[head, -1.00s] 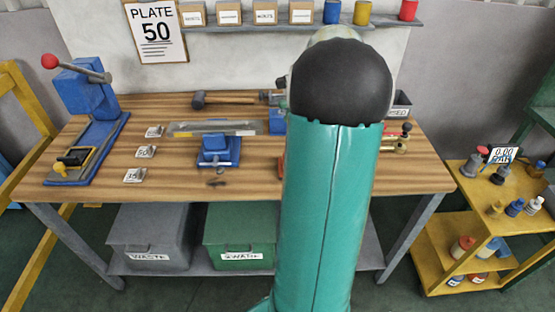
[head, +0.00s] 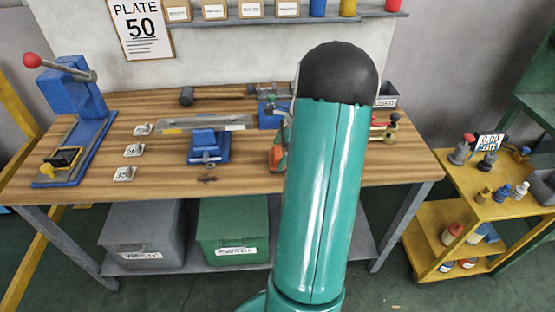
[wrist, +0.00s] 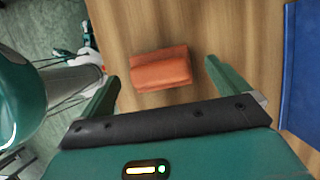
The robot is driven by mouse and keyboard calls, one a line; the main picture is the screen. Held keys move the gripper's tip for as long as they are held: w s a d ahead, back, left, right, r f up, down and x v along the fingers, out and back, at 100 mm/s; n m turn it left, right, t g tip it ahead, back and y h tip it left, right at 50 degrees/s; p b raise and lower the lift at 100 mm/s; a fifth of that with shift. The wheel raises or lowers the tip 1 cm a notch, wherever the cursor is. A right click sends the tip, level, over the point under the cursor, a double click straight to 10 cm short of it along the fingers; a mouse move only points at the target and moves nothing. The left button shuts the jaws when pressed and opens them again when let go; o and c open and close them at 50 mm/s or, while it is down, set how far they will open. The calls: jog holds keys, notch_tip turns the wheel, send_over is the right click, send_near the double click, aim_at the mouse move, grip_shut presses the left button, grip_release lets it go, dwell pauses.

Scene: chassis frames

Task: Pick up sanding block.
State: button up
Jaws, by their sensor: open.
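The sanding block (wrist: 161,70) is an orange-red block lying on the wooden bench top in the wrist view. A part of it also shows at the left edge of my arm in the head view (head: 276,158). My gripper (wrist: 162,76) is open, with one green finger to the left of the block and one to the right. The block lies between and slightly beyond the fingertips, with a gap on each side. I cannot tell how high the fingers are above the bench. My arm hides most of the gripper in the head view.
A blue vise (head: 208,146) holding a metal bar stands left of the block on the bench (head: 100,180). A blue press (head: 72,105) stands at the far left. In the wrist view, a blue surface (wrist: 302,75) lies at the right. A yellow cart (head: 490,205) stands right of the bench.

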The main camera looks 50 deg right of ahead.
jog(key=x, duration=0.2)
jog(key=shift+a+f, duration=0.1)
jog(key=shift+f, duration=0.2)
jog(key=c, duration=1.2)
jog(key=shift+o, duration=0.2)
jog(key=shift+r, duration=0.1)
jog(key=shift+r, duration=0.1)
jog(key=shift+w+r, duration=0.1)
jog(key=shift+r, duration=0.5)
jog(key=s+a+r, duration=0.7)
jog(key=a+r, duration=0.4)
jog(key=a, duration=0.1)
jog(key=shift+s+r, duration=0.25)
